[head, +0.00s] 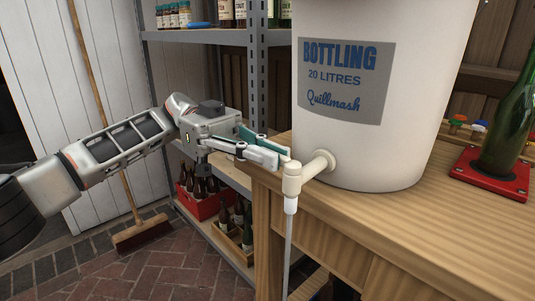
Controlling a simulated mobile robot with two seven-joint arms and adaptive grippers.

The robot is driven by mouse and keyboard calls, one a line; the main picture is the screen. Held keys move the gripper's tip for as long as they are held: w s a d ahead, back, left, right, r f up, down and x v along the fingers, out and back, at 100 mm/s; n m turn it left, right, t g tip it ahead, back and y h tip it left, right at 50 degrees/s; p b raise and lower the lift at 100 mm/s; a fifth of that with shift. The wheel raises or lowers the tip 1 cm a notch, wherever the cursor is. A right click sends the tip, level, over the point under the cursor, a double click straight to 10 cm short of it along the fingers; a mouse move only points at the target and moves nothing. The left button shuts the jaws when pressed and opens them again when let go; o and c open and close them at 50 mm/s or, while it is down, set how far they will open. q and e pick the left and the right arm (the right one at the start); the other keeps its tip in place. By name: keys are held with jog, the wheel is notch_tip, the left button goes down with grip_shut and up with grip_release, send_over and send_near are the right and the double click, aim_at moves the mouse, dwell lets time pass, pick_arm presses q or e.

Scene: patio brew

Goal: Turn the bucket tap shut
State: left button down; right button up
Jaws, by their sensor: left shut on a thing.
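The white bottling bucket (350,150) stands on the wooden bench (420,215), labelled "Bottling 20 litres Quillmash". Its cream tap (293,181) sticks out low on the bucket's left side, past the bench edge. A pale tube (289,245) hangs straight down from the tap. My left gripper (283,152) reaches in from the left, with its fingertips at the top of the tap. It is shut on the tap's handle, which the fingers mostly hide. The handle's angle cannot be made out. My right gripper is not in view.
A green bottle (510,125) stands on a red tray (490,176) at the bench's right. Coloured caps (470,124) lie behind it. A metal shelf (258,85) behind my left arm holds bottles, a red crate (202,203) and a wooden crate (233,241). A broom (140,234) leans at left.

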pick_arm(q)
jog(key=c, duration=2.2)
grip_release()
jog(key=shift+d, duration=0.15)
jog(key=shift+o, duration=0.2)
notch_tip(320, 180, up, 10)
jog(key=shift+r, duration=0.1)
